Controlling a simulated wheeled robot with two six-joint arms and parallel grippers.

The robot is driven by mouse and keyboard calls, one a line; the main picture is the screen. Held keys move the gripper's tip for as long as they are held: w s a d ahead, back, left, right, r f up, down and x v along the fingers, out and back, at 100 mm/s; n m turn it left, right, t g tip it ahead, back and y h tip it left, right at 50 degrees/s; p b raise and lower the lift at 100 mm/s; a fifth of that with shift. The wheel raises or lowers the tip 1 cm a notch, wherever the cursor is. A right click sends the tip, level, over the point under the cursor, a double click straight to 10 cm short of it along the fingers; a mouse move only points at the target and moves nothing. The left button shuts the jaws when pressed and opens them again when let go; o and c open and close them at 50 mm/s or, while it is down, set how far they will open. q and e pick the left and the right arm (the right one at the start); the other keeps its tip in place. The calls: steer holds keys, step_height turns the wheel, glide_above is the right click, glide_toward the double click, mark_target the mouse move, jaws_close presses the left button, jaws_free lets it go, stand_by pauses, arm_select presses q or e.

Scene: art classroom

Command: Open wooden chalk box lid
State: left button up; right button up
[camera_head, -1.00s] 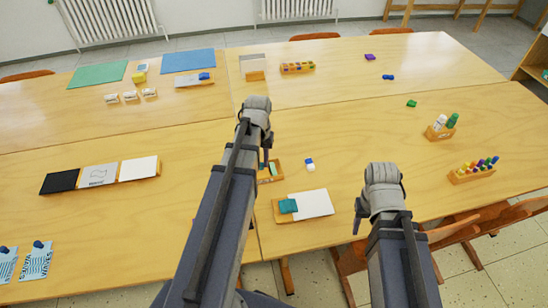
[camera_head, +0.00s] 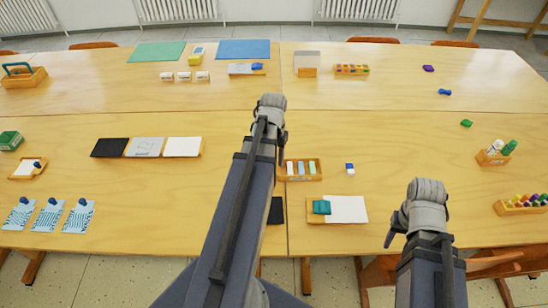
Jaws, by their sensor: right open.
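A small open-topped wooden box (camera_head: 302,177) with several white, blue and green sticks stands on the table just right of my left arm's end. I see no lid over it, and I cannot tell whether it is the chalk box. My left gripper (camera_head: 281,158) is mostly hidden behind its own arm, beside that box's left end; its jaws cannot be made out. My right gripper (camera_head: 391,238) is open and appears empty, over the table's near edge, right of a wooden tray (camera_head: 314,216) with a teal block and white sheet. One dark finger points down.
A blue-and-white eraser-like block (camera_head: 350,168) lies right of the box. Bottle holder (camera_head: 493,158) and marker holder (camera_head: 523,207) stand at the right. Black, grey and white panels (camera_head: 145,148) lie left. A wooden caddy (camera_head: 22,78) stands far left. The middle table is largely clear.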

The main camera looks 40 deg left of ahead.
arm_select(q)
steer(key=shift+o, duration=0.5)
steer(key=shift+r, duration=0.15)
step_height(320, 180, up, 8)
steer(key=p, duration=0.8)
steer(key=shift+f, duration=0.2)
